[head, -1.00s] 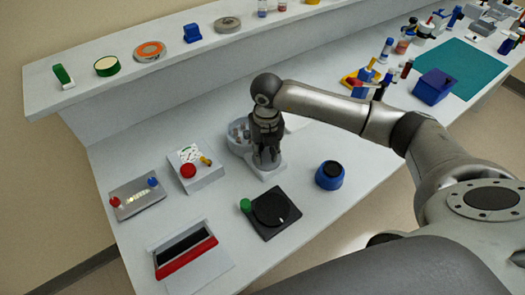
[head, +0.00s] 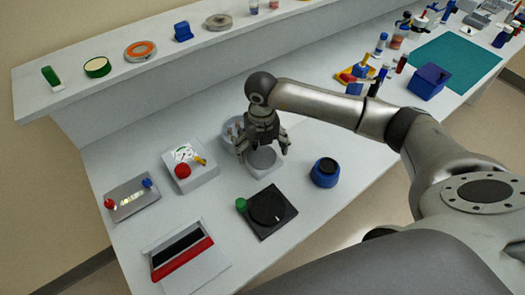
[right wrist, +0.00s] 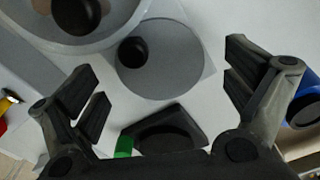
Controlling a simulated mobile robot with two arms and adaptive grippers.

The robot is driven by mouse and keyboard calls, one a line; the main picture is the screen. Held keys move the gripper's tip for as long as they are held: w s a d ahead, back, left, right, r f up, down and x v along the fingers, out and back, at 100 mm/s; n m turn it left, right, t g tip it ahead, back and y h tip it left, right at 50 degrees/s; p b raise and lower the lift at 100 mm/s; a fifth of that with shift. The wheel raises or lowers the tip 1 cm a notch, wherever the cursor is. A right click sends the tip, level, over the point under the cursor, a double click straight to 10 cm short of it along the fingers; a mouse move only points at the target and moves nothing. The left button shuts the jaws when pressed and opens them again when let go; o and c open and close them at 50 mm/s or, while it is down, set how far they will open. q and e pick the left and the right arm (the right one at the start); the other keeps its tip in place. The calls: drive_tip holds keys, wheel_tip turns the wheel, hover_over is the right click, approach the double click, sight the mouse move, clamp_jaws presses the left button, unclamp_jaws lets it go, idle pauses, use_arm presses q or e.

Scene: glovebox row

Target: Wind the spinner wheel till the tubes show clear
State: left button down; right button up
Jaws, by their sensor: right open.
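A grey disc with a black knob (right wrist: 132,50) on its face sits on a white base, and I take this disc as the spinner wheel (right wrist: 178,62). It also shows in the head view (head: 263,162). A round, pale bowl (head: 229,128) with tube-like shapes inside stands right behind it, partly hidden by my right gripper. In the right wrist view the bowl (right wrist: 104,40) is cut off and the tubes' contents cannot be read. My right gripper (head: 265,153) is open and empty above the wheel, its fingers apart on either side. My left gripper is not in view.
A black box with a dark dial (head: 268,208) and green knob stands in front. A blue round pot (head: 325,173) is to the right. A white box with a red button (head: 182,171) and a metal panel (head: 132,197) stand left. A raised shelf (head: 120,90) runs behind.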

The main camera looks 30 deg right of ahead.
sight(262, 156)
wheel_tip(262, 156, up, 11)
drive_tip(key=shift+r, duration=0.2)
drive_tip(key=shift+s+f, duration=0.1)
drive_tip(key=shift+s, duration=0.05)
idle(0.8)
